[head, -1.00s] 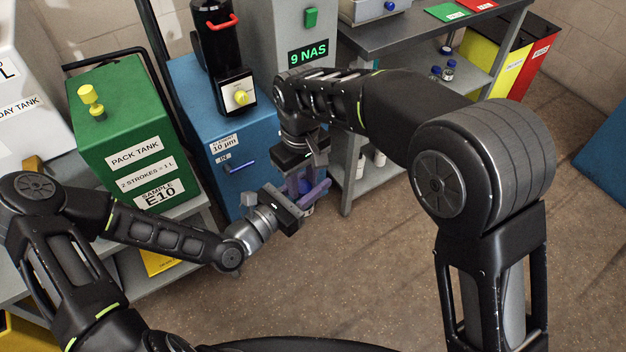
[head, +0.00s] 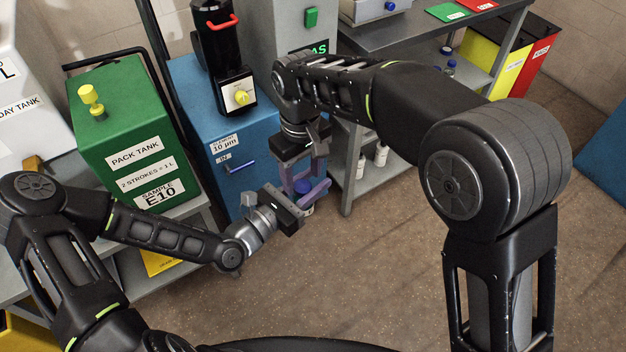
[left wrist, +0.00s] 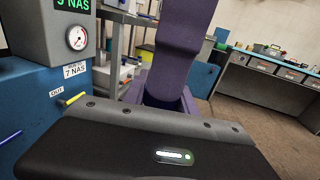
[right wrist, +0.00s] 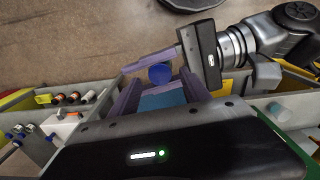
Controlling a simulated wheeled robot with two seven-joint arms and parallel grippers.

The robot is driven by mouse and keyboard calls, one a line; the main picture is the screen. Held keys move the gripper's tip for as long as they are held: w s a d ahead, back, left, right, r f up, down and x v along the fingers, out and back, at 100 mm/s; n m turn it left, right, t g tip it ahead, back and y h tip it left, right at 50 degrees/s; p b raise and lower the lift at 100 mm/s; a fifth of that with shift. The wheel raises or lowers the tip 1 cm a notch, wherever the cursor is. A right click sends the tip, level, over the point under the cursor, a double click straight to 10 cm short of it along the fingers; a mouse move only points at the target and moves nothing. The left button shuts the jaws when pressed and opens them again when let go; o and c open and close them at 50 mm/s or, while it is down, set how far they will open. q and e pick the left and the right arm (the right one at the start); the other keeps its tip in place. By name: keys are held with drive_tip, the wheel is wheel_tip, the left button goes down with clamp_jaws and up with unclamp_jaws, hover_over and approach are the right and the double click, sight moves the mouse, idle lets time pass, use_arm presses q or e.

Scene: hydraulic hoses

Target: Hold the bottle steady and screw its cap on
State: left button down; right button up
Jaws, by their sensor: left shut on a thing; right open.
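The bottle (head: 308,211) is mostly hidden between the purple fingers of my left gripper (head: 308,196), which is shut on it and holds it clear of the floor. The blue cap (head: 302,187) shows at the top of the bottle, and from above in the right wrist view (right wrist: 160,73). I cannot tell how tightly it sits. My right gripper (head: 304,172) is open, pointing down just above the cap, with one finger to each side. In the left wrist view a purple finger (left wrist: 180,40) fills the middle and the bottle cannot be made out.
A blue cabinet (head: 190,85) and the green pack tank (head: 125,125) stand to the left. A grey bench (head: 400,40) with a lower shelf holding small bottles (head: 380,155) stands behind my right gripper. The floor (head: 370,270) in front is clear.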

drive_tip(key=shift+r, duration=0.9)
drive_tip(key=o, duration=0.6)
wheel_tip(320, 180, up, 8)
drive_tip(key=shift+f, duration=0.25)
